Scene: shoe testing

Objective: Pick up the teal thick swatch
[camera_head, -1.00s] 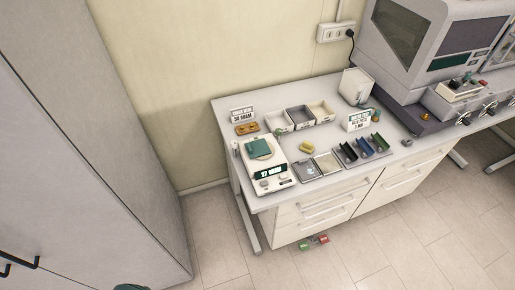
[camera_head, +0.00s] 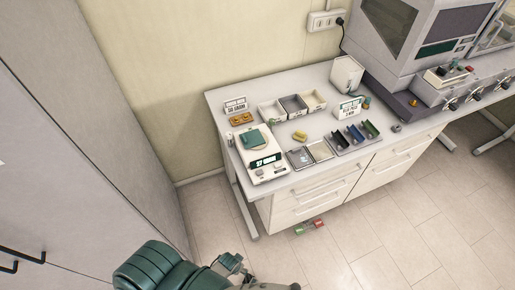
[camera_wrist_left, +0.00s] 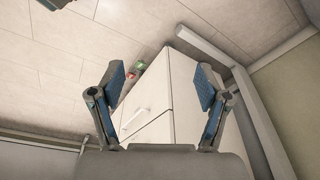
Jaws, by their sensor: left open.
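The teal thick swatch (camera_head: 250,139) lies on the pan of a white scale (camera_head: 264,163) at the left end of the bench in the head view. The scale's display shows a number that looks like 27. My left gripper (camera_head: 240,264) is low at the bottom of the head view, in front of and below the bench, well apart from the swatch. In the left wrist view my left gripper (camera_wrist_left: 160,85) has its two fingers spread with nothing between them. The swatch is out of the wrist view.
A tall grey cabinet (camera_head: 110,110) stands left. Red and green pieces (camera_head: 309,227) lie on the floor by the drawers.

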